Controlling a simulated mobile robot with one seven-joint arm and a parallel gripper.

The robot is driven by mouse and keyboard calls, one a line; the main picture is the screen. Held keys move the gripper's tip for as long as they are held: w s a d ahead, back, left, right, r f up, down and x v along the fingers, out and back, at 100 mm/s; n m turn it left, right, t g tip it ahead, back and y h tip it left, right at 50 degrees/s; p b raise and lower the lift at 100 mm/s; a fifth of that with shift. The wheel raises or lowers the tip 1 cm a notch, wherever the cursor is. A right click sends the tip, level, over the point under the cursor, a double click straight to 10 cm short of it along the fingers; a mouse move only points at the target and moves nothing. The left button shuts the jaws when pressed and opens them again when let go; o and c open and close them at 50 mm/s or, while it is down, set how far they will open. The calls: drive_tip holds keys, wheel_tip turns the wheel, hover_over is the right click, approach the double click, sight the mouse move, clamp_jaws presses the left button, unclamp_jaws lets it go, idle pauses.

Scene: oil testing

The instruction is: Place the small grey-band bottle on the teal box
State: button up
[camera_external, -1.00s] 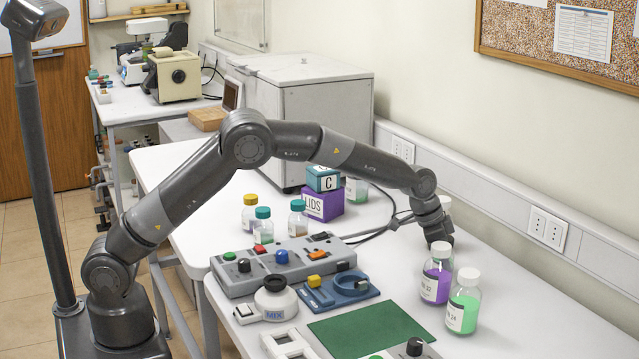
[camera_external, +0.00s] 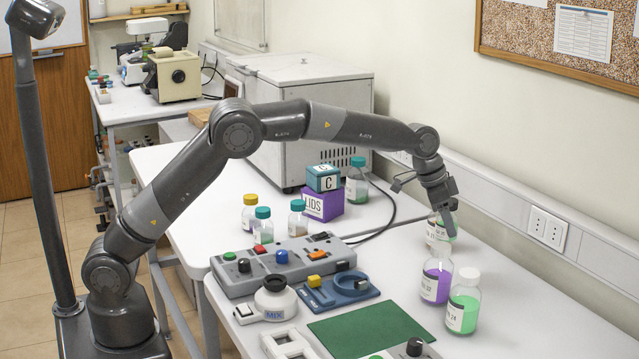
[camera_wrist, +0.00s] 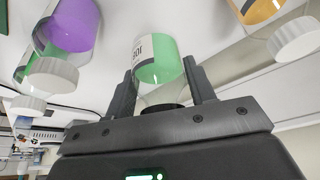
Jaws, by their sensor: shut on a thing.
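My gripper (camera_wrist: 162,95) is shut around the neck of a small clear bottle (camera_wrist: 157,60) with green liquid and a white label. The teal box (camera_external: 323,178), marked C, sits on the purple LIDS box (camera_external: 322,205), to the left of my gripper.
White-capped purple (camera_external: 436,281) and green (camera_external: 463,304) bottles stand in front of my gripper. A teal-capped bottle (camera_external: 357,187) stands right beside the boxes, others to their left. A grey control panel (camera_external: 280,268) and green mat (camera_external: 365,330) lie in front. A cable crosses the table.

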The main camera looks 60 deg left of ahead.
drive_tip(key=s+a+r+n+y, duration=0.15)
drive_tip(key=s+a+r, duration=0.3)
drive_tip(key=a, duration=0.65)
drive_tip(key=s+a+r+n, duration=0.35)
drive_tip(key=a+r, duration=0.25)
drive_tip(key=a, duration=0.5)
drive_tip(key=s+a+r+n+y, duration=0.1)
drive_tip(key=s+a+r, duration=0.35)
drive_tip(key=a, duration=0.55)
approach(330, 167)
drive_tip(key=shift+w+a+t, duration=0.2)
drive_tip(key=shift+w+t, duration=0.2)
drive_tip(key=shift+w, duration=0.15)
drive_tip(key=shift+f, duration=2)
drive_tip(key=shift+f, duration=0.15)
drive_tip(key=o, duration=1.1)
